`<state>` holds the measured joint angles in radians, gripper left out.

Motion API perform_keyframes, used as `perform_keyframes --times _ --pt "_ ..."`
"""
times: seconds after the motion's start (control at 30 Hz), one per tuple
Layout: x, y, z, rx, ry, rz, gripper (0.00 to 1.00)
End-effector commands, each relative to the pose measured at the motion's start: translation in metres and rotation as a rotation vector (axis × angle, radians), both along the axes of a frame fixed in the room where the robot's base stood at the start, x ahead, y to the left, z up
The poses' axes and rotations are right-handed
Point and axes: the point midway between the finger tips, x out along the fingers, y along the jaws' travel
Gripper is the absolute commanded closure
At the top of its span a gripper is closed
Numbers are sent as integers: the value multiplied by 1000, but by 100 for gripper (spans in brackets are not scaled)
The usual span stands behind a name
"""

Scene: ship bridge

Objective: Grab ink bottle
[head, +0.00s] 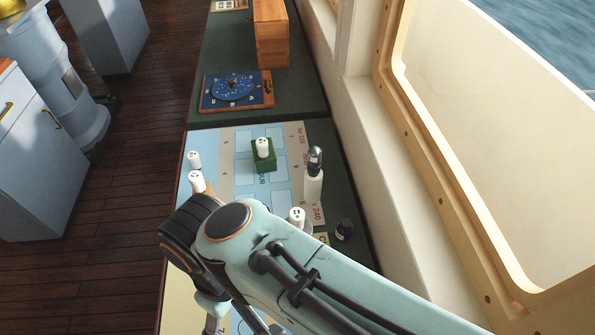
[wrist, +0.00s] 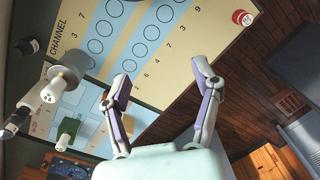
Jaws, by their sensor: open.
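A small dark bottle with a pale label, seemingly the ink bottle (head: 344,230), stands on the right side of the chart table, by the window-side edge. It also shows in the wrist view as a dark bottle (wrist: 28,46) at the upper left. My gripper (wrist: 162,73) is open and empty, its two fingers spread above the printed chart (wrist: 150,45). The bottle is well to the left of the fingers in the wrist view, not between them. In the head view my arm hides most of the gripper and the near part of the table.
A white cylinder (head: 297,217) stands beside the bottle, and a taller white holder with a dark top (head: 314,178) stands beyond. A green block (head: 263,160) carries another white piece. Two white pieces stand at left.

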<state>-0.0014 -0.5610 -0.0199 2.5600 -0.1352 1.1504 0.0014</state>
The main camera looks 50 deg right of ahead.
Motion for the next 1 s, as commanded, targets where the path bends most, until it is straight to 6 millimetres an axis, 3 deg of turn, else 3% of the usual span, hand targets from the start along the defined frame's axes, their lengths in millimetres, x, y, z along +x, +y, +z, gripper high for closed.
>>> perform_keyframes --times 0.37,0.47,0.53,0.67,0.77,0.87,1.0 --pt "1 0 5 0 -3 0 25" --pt "1 0 27 0 -9 3 25" --pt "2 0 53 0 -11 3 25" --pt "30 -32 60 36 33 -518 25" --pt "50 -69 64 56 64 -982 25" --pt "63 -119 65 68 95 -1494 25" --pt "61 -186 62 66 131 -2132 25"
